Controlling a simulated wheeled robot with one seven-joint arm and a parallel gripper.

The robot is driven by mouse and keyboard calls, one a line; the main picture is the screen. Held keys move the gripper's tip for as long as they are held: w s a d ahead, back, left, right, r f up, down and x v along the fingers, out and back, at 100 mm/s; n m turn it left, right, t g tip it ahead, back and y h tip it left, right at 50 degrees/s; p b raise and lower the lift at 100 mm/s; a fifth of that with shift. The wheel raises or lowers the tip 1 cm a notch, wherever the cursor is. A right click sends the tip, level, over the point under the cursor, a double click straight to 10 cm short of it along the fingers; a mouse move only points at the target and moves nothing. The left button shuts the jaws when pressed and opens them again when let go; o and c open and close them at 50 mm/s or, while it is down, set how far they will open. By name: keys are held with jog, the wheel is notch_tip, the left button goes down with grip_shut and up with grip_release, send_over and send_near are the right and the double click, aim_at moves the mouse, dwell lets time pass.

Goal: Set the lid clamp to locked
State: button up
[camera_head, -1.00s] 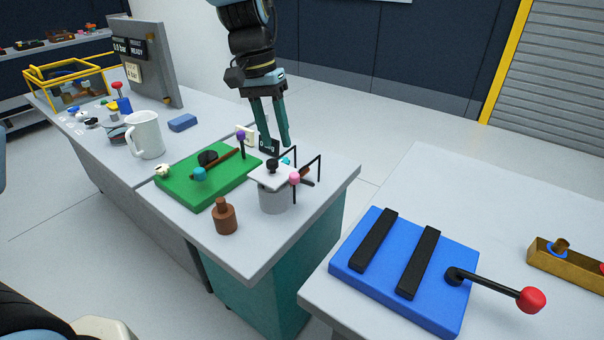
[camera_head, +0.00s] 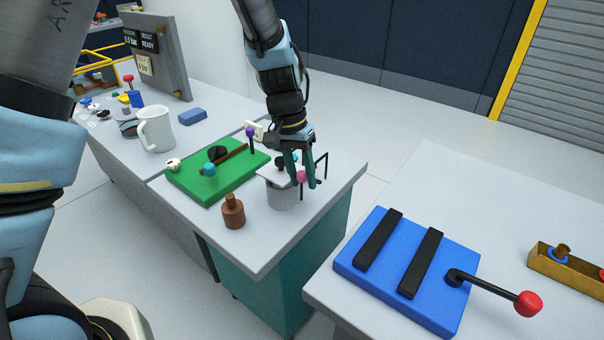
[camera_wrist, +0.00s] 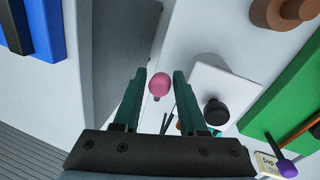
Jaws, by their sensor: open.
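The grey tank (camera_head: 283,195) with a white square lid (camera_head: 272,172) stands near the front right of the middle table. The lid carries a black knob (camera_head: 280,161), which also shows in the wrist view (camera_wrist: 215,111). A pink ball (camera_head: 301,176) sits beside the lid, by thin black bars; I take it as the clamp's handle end. My gripper (camera_head: 304,185) points down at it, open. In the wrist view the pink ball (camera_wrist: 160,85) lies between the fingers of my gripper (camera_wrist: 160,74), with gaps on both sides. The lower clamp parts are mostly hidden by the fingers.
A green board (camera_head: 205,184) with a purple-ball lever (camera_head: 250,131) lies left of the tank. A brown bottle-shaped piece (camera_head: 233,212) stands in front. A blue board (camera_head: 365,275) with a red-ball lever (camera_head: 528,304) is on the right table. A floor gap separates the tables.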

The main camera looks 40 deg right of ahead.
grip_shut()
dwell(0.3)
dwell(1.1)
